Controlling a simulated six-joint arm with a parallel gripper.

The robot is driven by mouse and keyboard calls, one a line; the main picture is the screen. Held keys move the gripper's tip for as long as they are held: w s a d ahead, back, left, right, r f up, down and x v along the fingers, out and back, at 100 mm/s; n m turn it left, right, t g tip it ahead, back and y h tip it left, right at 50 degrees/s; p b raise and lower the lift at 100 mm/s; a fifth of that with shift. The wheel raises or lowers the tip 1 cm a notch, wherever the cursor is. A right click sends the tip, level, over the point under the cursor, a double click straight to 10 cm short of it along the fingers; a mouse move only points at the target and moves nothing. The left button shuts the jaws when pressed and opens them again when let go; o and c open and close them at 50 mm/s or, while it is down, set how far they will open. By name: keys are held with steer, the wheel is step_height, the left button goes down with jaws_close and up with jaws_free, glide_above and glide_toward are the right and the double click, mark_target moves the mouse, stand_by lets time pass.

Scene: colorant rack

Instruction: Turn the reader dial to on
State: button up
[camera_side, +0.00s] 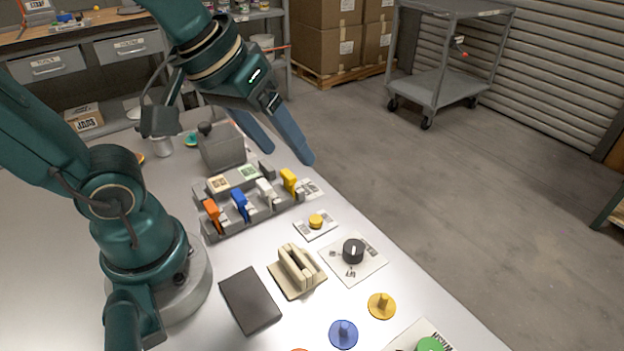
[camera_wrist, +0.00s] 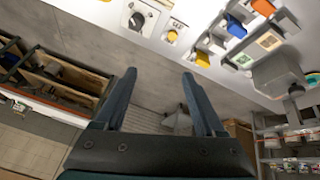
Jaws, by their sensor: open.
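The reader dial (camera_side: 353,251) is a black round knob with a white pointer line, set on a white plate (camera_side: 372,268) with small printed marks, right of the middle of the table. In the wrist view the dial (camera_wrist: 137,20) is near the top edge, left of centre. The marks are too small to read. My gripper (camera_side: 290,155) is open and empty, raised over the far edge of the table beyond the rack, well apart from the dial. In the wrist view its two fingers (camera_wrist: 158,75) stand apart with nothing between them.
A rack (camera_side: 225,230) with orange, blue, white and yellow clips stands behind the dial. A yellow button (camera_side: 316,221) on a plate, a beige holder (camera_side: 297,283) and a dark block (camera_side: 250,300) are nearby. Yellow (camera_side: 382,306) and blue (camera_side: 343,334) knobbed discs lie in front.

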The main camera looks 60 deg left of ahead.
steer(key=w+d+f+n+g, duration=0.1)
steer(key=w+d+n, duration=0.1)
steer(key=w, duration=0.3)
steer(key=g, duration=0.4)
glide_above(354, 247)
steer(key=shift+n, duration=0.4)
step_height(354, 247, down, 10)
steer(key=shift+w+a+f, duration=0.1)
steer(key=shift+w+f, duration=0.05)
steer(key=shift+f, duration=2.8)
steer(key=shift+c, duration=0.4)
jaws_close()
